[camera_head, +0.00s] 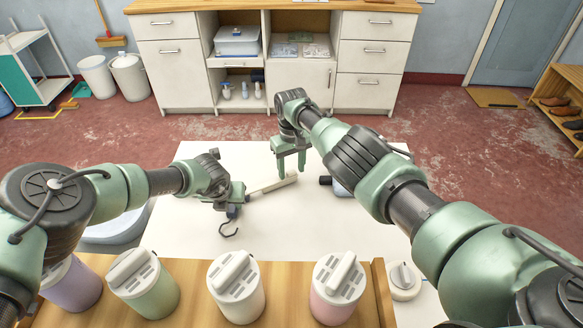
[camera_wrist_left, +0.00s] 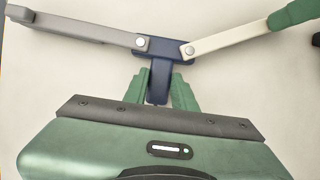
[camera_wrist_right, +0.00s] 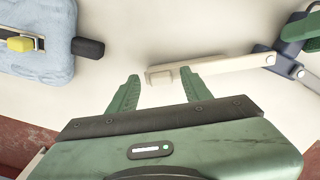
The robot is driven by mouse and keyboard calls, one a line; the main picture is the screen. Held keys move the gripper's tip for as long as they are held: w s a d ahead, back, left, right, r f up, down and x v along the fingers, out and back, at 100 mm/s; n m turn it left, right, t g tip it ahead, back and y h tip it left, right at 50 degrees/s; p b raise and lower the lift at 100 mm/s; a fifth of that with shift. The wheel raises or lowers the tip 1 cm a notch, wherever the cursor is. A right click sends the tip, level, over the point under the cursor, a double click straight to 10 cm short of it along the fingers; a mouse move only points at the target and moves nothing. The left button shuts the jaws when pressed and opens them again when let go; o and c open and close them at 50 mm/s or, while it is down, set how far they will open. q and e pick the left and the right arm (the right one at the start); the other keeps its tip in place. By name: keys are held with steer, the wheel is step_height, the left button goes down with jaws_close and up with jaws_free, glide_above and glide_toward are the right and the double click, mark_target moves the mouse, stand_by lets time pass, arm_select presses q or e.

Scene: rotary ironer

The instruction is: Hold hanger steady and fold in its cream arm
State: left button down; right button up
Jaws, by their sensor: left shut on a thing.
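The hanger lies over the white table, with a navy hub (camera_wrist_left: 157,68), a grey arm (camera_wrist_left: 85,27) out to the left and a cream arm (camera_wrist_left: 228,38) out to the right in the left wrist view. My left gripper (camera_head: 236,200) is shut on the navy hub. My right gripper (camera_head: 291,168) is open at the cream arm's free end; in the right wrist view that end (camera_wrist_right: 163,75) reaches between its fingers, apparently unclamped.
A blue-grey block (camera_wrist_right: 40,35) with a dark handle and yellow part lies beside my right gripper. Several lidded canisters (camera_head: 236,290) stand along the wooden front ledge (camera_head: 190,305). A white round dial (camera_head: 402,282) sits at front right. The white table (camera_head: 270,245) is clear near the hook.

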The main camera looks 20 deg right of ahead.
steer(key=shift+r, duration=0.1)
step_height(320, 180, up, 12)
stand_by(0.6)
